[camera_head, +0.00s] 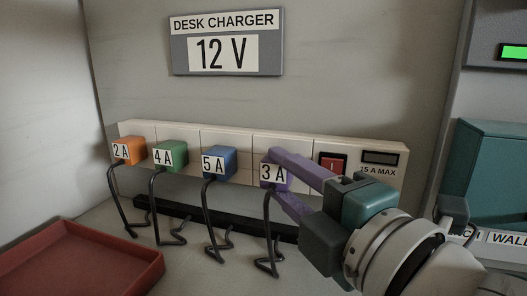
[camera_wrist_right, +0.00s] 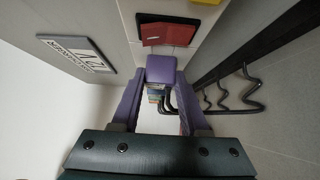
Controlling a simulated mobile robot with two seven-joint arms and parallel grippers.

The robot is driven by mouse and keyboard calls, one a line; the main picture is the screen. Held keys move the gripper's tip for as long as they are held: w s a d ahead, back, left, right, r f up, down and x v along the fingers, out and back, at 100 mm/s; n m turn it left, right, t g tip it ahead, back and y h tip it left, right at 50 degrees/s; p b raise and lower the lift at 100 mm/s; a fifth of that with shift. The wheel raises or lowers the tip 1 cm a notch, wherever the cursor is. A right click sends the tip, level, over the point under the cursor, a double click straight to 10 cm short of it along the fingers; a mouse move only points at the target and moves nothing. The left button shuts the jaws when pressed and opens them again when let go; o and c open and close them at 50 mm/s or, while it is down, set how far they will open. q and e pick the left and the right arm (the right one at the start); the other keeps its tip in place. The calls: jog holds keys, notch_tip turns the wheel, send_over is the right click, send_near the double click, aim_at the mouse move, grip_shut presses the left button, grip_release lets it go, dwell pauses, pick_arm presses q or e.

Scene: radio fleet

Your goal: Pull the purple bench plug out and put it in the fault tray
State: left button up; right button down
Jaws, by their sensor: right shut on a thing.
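The purple bench plug (camera_head: 273,174), marked 3 A, is at the fourth place on the white charger strip (camera_head: 222,137), with its black cord hanging down. It looks in line with the other plugs; how deep it sits cannot be told. My right gripper (camera_head: 284,177) has its purple fingers shut on the plug, one above and one below. In the right wrist view the plug (camera_wrist_right: 161,69) shows between the fingertips. An empty red tray (camera_head: 82,262), probably the fault tray, lies at the lower left; no label shows on it. My left gripper is not in view.
Orange (camera_head: 129,150), green (camera_head: 171,155) and blue (camera_head: 220,163) plugs stand left of the purple one, their black cords bent down over the desk. A red switch (camera_head: 332,164) is close right of it. A teal box (camera_head: 490,170) stands at the right.

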jog(key=shift+a, duration=0.1)
dwell(0.7)
jog(key=shift+s+a, duration=0.1)
jog(key=shift+s, duration=0.35)
jog(key=shift+s+a+p, duration=0.2)
jog(key=shift+s+p, duration=0.15)
jog(key=shift+s, duration=0.4)
dwell(0.5)
jog(key=shift+s+a+p, duration=0.2)
jog(key=shift+s+a, duration=0.1)
jog(key=shift+s, duration=0.55)
jog(key=shift+s+a+p, duration=0.15)
jog(key=shift+s+a, duration=0.1)
jog(key=shift+s, duration=0.55)
